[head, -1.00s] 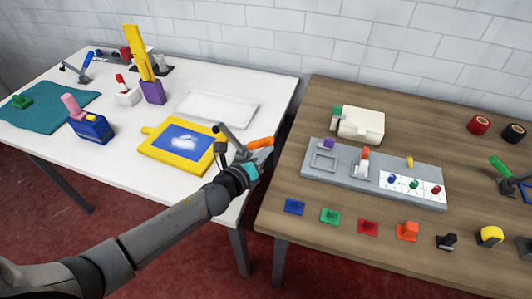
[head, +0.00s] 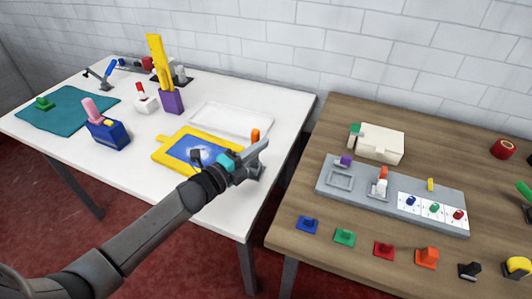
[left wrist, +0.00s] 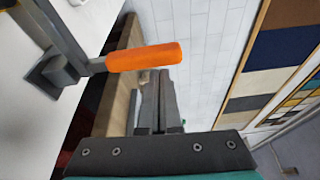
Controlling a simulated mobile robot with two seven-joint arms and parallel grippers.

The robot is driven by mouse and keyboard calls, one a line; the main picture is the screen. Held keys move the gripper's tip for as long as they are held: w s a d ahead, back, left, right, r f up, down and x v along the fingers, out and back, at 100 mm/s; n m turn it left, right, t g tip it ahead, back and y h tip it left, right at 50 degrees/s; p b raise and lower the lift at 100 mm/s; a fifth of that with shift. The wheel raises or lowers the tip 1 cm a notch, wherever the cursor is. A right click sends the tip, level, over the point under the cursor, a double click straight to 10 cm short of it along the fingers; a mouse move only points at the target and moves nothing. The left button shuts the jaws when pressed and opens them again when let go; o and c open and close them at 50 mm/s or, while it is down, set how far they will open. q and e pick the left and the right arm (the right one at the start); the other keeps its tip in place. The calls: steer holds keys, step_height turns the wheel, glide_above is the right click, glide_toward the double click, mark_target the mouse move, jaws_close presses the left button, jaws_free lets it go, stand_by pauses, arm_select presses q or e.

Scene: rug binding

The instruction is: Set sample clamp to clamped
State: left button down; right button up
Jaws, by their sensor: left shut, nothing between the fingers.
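A clamp with an orange handle (head: 255,135) stands at the right end of the yellow-framed board (head: 168,154) on the white table. The handle points up in the head view. My left gripper (head: 263,147) is shut and empty, just in front of the clamp, and hides much of its body. In the left wrist view, the orange handle (left wrist: 145,57) lies across the tips of my shut fingers (left wrist: 158,75), with the grey clamp arm (left wrist: 60,40) to its left. I cannot tell whether fingers and handle touch. My right gripper is not in view.
A white tray (head: 235,119) lies behind the board. A purple block with a yellow upright piece (head: 160,60) and a blue box (head: 108,134) stand to the left. Beyond a gap, the wooden table (head: 300,238) holds a grey panel (head: 345,193) and several coloured pieces.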

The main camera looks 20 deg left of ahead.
arm_select(q)
steer(key=shift+a+n+t, duration=0.3)
steer(key=shift+a+n, duration=0.2)
steer(key=shift+n, duration=0.2)
steer(key=shift+r, duration=0.1)
steer(key=shift+a, duration=0.25)
